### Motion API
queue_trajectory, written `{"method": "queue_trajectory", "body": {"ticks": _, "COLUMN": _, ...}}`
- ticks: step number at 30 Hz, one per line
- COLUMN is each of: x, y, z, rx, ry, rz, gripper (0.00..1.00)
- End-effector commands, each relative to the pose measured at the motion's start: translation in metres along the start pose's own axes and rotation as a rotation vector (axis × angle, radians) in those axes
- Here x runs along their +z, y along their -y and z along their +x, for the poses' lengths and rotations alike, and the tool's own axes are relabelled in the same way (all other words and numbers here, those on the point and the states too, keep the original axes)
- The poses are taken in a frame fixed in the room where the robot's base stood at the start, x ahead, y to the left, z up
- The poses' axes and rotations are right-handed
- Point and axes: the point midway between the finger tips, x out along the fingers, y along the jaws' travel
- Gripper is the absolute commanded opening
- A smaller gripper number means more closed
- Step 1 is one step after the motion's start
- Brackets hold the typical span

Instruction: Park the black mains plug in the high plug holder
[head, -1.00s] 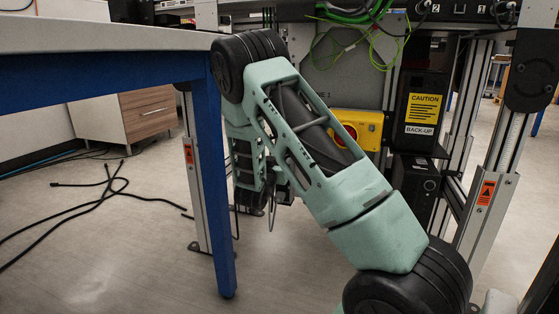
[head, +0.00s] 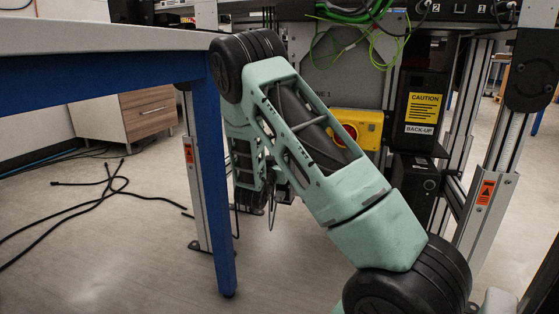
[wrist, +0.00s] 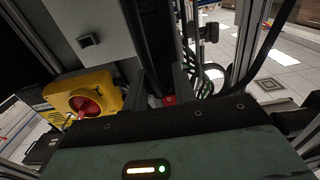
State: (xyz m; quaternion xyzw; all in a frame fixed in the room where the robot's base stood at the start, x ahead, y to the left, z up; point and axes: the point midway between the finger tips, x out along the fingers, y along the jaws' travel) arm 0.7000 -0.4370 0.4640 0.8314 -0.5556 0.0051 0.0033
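In the wrist view the two dark fingers of my gripper (wrist: 157,72) stand apart, pointing away from the camera. A dark shape and a small red patch (wrist: 168,100) show between them near the palm. I cannot tell whether this is the black mains plug, or whether the fingers press on it. In the head view my gripper is mostly hidden behind my own green arm, low beside the blue table leg. I cannot make out the high plug holder for certain in either view.
A yellow switch box with a red knob (wrist: 86,103) is close on the left in the wrist view; it also shows in the head view (head: 369,127). The blue table leg (head: 212,190) stands near my arm. Cables (head: 95,200) lie on the floor.

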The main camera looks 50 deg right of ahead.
Motion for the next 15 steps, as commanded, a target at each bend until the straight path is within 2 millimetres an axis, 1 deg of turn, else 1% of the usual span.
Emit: {"method": "queue_trajectory", "body": {"ticks": 15, "x": 0.0001, "y": 0.0001, "z": -0.0018, "rx": 0.000, "ry": 0.000, "rz": 0.000, "gripper": 0.00}}
